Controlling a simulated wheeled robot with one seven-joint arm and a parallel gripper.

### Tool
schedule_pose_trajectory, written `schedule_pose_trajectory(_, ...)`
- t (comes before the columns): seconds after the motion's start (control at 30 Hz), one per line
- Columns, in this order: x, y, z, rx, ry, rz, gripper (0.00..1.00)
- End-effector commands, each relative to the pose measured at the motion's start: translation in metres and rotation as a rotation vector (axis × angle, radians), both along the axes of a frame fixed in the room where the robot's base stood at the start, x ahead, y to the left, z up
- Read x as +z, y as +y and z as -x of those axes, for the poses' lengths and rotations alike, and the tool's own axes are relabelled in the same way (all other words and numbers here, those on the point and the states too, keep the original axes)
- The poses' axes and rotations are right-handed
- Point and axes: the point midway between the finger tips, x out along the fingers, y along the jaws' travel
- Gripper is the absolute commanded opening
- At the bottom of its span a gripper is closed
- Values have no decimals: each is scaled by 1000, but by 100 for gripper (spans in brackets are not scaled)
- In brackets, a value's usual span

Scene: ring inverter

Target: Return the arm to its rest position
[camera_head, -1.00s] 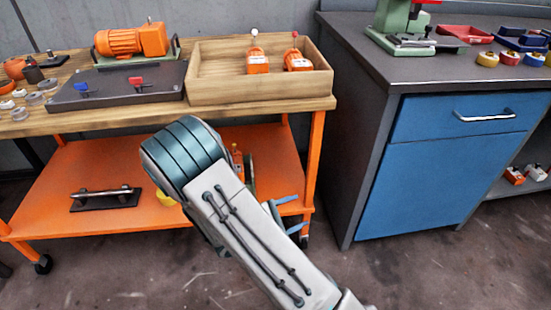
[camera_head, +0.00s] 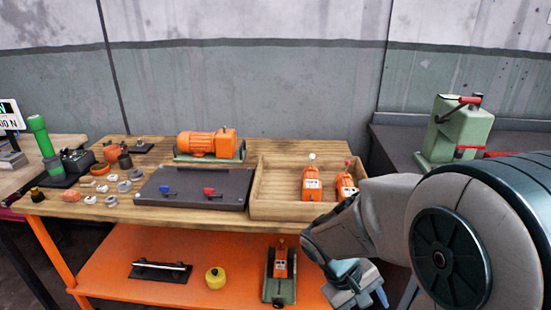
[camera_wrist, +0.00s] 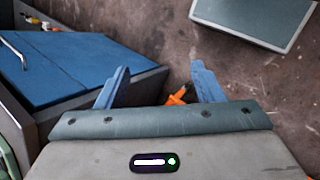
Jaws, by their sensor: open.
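My gripper shows in the wrist view (camera_wrist: 160,88) with its two blue fingers spread apart and nothing between them. In the head view my arm fills the lower right, and the gripper (camera_head: 366,294) hangs low in front of the right end of the orange cart's lower shelf (camera_head: 210,270). Its fingertips are partly cut off by the picture's lower edge. In the wrist view the fingers point over the floor (camera_wrist: 150,45), beside a blue cabinet (camera_wrist: 75,65). A small orange thing (camera_wrist: 178,96) shows beyond the fingers, too small to identify.
A wooden tray (camera_head: 275,211) on the cart's wooden top holds orange devices (camera_head: 312,184). A dark plate (camera_head: 195,188), an orange motor (camera_head: 205,144) and several rings lie to its left. A green press (camera_head: 455,130) stands on the dark bench behind my arm. A pale-edged panel (camera_wrist: 255,18) tops the wrist view.

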Motion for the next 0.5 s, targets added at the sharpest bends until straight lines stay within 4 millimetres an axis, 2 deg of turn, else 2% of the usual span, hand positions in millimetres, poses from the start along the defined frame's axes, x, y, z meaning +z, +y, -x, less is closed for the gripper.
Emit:
schedule_pose_trajectory(0.03, 34, 1, 5, -40, -44, -56, 62)
schedule_pose_trajectory(0.1, 60, 6, 12, -88, -100, -132, 62)
schedule_pose_trajectory(0.3, 136, 21, 26, -205, -279, -335, 62)
schedule_pose_trajectory(0.4, 168, 27, 31, -247, -365, -415, 62)
schedule_pose_trajectory(0.5, 191, 33, 34, -274, -434, -473, 62)
